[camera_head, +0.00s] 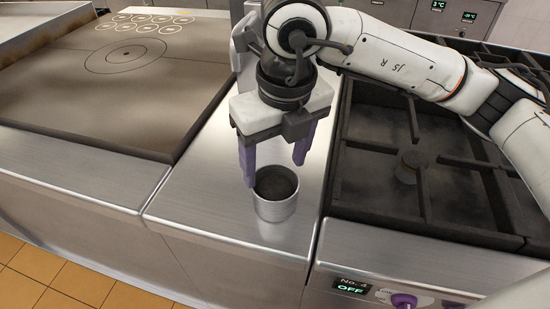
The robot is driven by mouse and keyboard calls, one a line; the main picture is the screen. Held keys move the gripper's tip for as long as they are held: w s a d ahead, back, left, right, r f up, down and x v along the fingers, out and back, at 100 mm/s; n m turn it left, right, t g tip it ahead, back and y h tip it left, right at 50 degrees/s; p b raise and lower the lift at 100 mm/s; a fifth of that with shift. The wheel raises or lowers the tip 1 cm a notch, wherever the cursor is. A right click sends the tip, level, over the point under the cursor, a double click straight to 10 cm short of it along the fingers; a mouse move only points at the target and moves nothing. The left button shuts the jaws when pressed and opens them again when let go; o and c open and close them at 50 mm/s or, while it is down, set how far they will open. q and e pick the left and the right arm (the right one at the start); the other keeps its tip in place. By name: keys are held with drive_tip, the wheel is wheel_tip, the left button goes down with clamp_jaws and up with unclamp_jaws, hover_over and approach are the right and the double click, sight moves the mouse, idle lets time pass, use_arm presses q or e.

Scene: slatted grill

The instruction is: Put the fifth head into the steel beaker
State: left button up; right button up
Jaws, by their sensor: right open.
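The steel beaker (276,209) stands upright on the bare steel strip between the flat hotplate and the burner grates. Its inside is dark, and I cannot make out what lies in it. My right gripper (274,173) points down just above and behind the beaker's mouth. Its two purple fingers are apart, one on each side of the opening, with nothing seen between them. No head can be made out in view. My left gripper is not in view.
A dark burner grate (422,165) lies to the right, with my right arm over it. A flat hotplate (150,80) with marked circles lies to the left. A purple knob (404,300) and a display reading OFF (352,287) are at front right. The steel strip (190,195) left of the beaker is clear.

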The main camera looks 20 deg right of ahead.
sight(280, 193)
wheel_tip(280, 193, up, 12)
drive_tip(key=s, duration=0.1)
drive_tip(key=shift+s+d+f, duration=0.15)
drive_tip(key=shift+s+f, duration=0.1)
drive_tip(key=shift+s, duration=0.1)
